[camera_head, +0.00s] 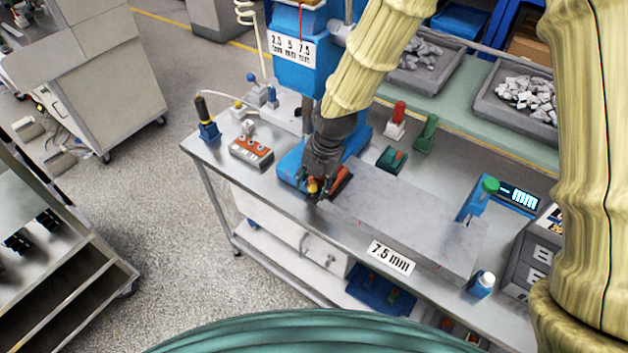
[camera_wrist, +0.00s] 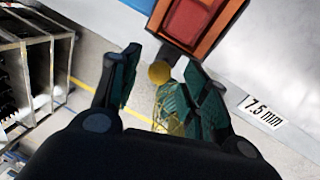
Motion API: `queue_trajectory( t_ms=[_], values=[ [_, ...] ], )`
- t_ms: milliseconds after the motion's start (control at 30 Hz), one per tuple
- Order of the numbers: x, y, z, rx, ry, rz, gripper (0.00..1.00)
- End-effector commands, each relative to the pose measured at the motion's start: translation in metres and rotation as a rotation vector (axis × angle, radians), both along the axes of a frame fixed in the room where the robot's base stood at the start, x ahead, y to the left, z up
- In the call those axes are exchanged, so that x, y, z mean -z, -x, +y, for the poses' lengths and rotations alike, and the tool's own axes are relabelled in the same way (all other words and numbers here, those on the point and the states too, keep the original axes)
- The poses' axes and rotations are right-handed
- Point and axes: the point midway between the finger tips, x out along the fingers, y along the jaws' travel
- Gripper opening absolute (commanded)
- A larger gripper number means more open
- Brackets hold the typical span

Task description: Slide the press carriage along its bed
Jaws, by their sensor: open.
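The press carriage appears as an orange block with a red part and a yellow round knob. In the wrist view the carriage (camera_wrist: 196,22) is at the top and its knob (camera_wrist: 159,73) lies between my finger tips. My gripper (camera_wrist: 160,78) is open, with one dark green finger on each side of the knob; I cannot tell whether either touches it. In the head view the carriage (camera_head: 341,183) is partly hidden by my gripper (camera_head: 313,194), at the left end of the long grey bed (camera_head: 410,215). A "7.5 mm" label (camera_head: 391,258) is on the bed's front.
A blue press column (camera_head: 293,62) stands behind my arm. A green-knobbed blue post (camera_head: 478,200) and a "mm" display (camera_head: 518,197) are at the bed's right end. An orange switch box (camera_head: 251,151) sits left. Trays of grey rubble (camera_head: 520,97) stand behind.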

Motion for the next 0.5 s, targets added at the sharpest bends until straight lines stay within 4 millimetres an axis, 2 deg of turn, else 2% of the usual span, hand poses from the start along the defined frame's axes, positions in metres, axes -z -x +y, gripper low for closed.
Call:
queue_trajectory(
  t_ms=[433,467,500],
  values=[
    [0.0076,-0.0008,0.0018,-0.002,0.000,-0.002,0.45],
    [0.0075,-0.0008,0.0018,-0.002,0.000,-0.002,0.44],
    [0.0075,-0.0008,0.0018,-0.002,0.000,-0.002,0.36]
  ],
)
